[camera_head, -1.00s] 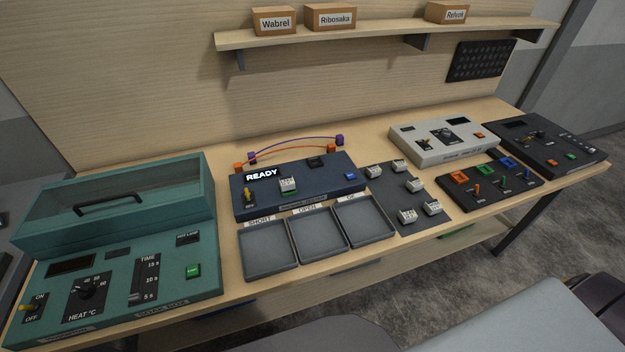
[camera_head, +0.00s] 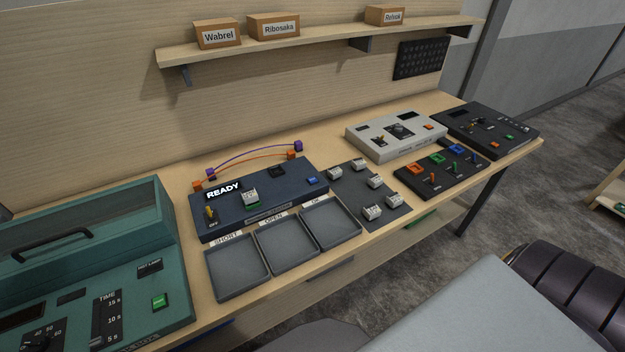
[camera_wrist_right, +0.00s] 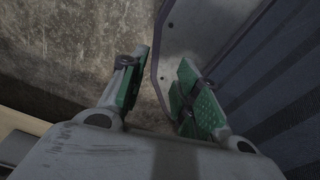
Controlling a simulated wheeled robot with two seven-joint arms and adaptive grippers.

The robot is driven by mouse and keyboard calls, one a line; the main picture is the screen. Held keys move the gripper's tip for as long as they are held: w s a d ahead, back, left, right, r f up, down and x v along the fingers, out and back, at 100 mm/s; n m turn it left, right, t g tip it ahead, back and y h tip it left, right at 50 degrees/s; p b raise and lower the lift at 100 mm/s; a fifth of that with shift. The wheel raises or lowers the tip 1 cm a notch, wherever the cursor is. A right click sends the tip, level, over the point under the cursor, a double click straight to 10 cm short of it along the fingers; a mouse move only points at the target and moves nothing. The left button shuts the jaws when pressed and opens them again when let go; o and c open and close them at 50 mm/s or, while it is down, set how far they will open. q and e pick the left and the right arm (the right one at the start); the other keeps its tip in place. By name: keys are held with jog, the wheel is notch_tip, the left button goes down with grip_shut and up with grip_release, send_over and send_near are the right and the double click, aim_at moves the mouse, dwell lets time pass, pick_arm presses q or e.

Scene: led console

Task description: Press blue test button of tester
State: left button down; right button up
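The tester (camera_head: 285,197) is a dark blue box in the middle of the bench in the head view. Its display (camera_head: 223,191) reads READY. Its blue button (camera_head: 312,181) is at the right end of the top face, with nothing over it. A small pale part (camera_head: 250,197) sits in the middle of the tester, and a yellow switch (camera_head: 210,215) is at its left. My right gripper (camera_wrist_right: 160,88) shows in the right wrist view with green fingertips apart and nothing between them. It is away from the tester, above the floor. My left gripper is not seen.
Grey trays labelled SHORT (camera_head: 237,290), OPEN (camera_head: 311,254) and OK stand in front of the tester. A teal machine (camera_head: 165,270) is left. A mat (camera_head: 395,218) with several pale parts, a light console (camera_head: 365,148) and dark panels are right. Orange and purple cables arch behind.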

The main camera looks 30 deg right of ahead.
grip_shut()
dwell(1.1)
